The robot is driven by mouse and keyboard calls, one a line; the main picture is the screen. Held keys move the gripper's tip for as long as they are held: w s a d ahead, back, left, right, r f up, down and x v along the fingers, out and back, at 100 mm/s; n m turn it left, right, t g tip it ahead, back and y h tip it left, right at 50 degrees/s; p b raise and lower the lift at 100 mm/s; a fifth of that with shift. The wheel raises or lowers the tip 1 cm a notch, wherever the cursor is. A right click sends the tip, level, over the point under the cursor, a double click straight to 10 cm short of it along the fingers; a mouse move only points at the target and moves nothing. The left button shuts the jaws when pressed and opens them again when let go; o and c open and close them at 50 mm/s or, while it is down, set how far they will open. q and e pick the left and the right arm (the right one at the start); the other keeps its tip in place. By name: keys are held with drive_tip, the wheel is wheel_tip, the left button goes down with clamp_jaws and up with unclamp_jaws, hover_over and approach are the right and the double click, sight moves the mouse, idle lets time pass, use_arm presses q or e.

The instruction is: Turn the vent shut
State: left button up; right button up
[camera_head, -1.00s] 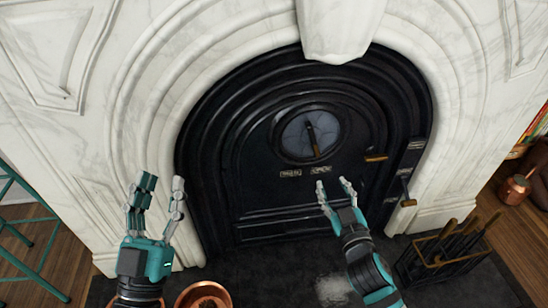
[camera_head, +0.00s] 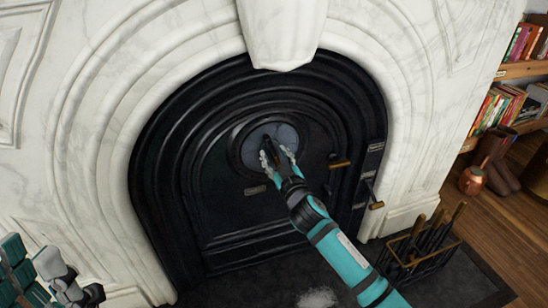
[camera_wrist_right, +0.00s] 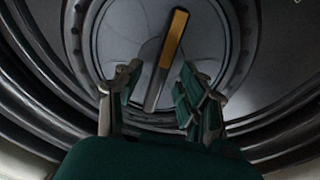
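The vent (camera_head: 249,153) is a round grey disc with a dark rim in the black fireplace door (camera_head: 215,205). Its bar handle shows in the right wrist view (camera_wrist_right: 168,58), dark with a brass-coloured end, tilted with that end up and slightly right. My right gripper (camera_head: 277,153) is in front of the vent and hides part of it in the head view. In the wrist view its fingers (camera_wrist_right: 160,85) are open, one on each side of the handle, with gaps visible; contact cannot be seen. My left gripper (camera_head: 36,268) is open and empty at the lower left.
A small label plate (camera_head: 255,190) sits below the vent. Brass-ended latch handles (camera_head: 340,164) and (camera_head: 377,205) stick out at the door's right side. A fire-tool rack (camera_head: 418,255) stands on the dark hearth. A bookshelf (camera_head: 520,70) is at the right.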

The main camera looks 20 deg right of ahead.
drive_tip(key=shift+w, duration=0.7)
clamp_jaws()
